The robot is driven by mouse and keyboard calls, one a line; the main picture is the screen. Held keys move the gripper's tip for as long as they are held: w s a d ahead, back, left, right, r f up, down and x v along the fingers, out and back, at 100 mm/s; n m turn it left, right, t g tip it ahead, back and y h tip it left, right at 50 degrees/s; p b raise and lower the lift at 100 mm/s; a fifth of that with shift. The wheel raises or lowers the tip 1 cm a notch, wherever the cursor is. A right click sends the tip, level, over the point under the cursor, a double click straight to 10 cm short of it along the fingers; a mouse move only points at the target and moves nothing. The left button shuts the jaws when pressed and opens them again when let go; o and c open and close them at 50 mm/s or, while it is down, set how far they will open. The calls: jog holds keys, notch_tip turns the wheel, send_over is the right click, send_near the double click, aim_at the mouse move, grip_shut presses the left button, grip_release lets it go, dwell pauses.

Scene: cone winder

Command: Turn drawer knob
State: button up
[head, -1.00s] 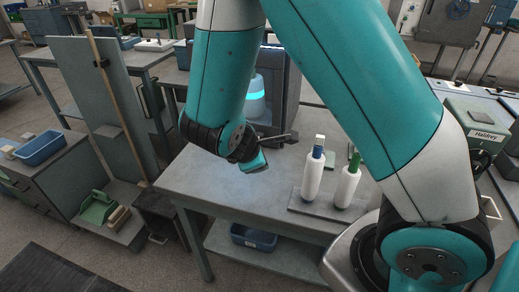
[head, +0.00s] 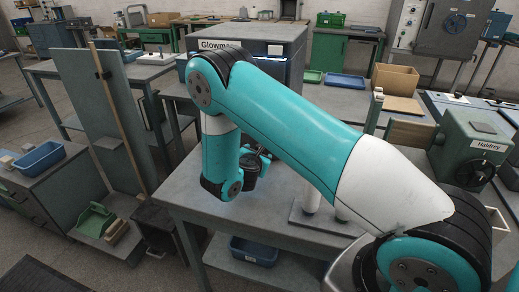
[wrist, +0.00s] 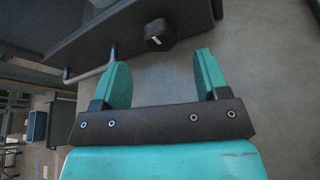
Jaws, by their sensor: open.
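A black knob (wrist: 157,36) with a pale mark on it sticks out from a dark panel (wrist: 110,32) at the top of the wrist view. A bar-like handle (wrist: 92,68) stands out from the same panel, left of the knob. My gripper (wrist: 162,76) is open and empty, its two teal fingers apart. The knob lies ahead of the gap between the fingertips, not touched. In the head view my arm hides the knob and most of my gripper, in front of the dark machine (head: 292,68) labelled "Glowm...".
The grey table (head: 275,215) lies under my arm. Two white bottles (head: 312,197) stand on it to the right, mostly hidden by my arm. A green "Halfrey" machine (head: 470,145) and a cardboard box (head: 394,80) are at the right. A blue bin (head: 254,250) sits on the lower shelf.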

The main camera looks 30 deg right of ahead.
jog(key=x, duration=0.5)
jog(key=shift+w+d+f+p, duration=0.15)
jog(key=shift+w+d+p, duration=0.1)
jog(key=shift+w+p, duration=0.05)
jog(key=c, duration=0.9)
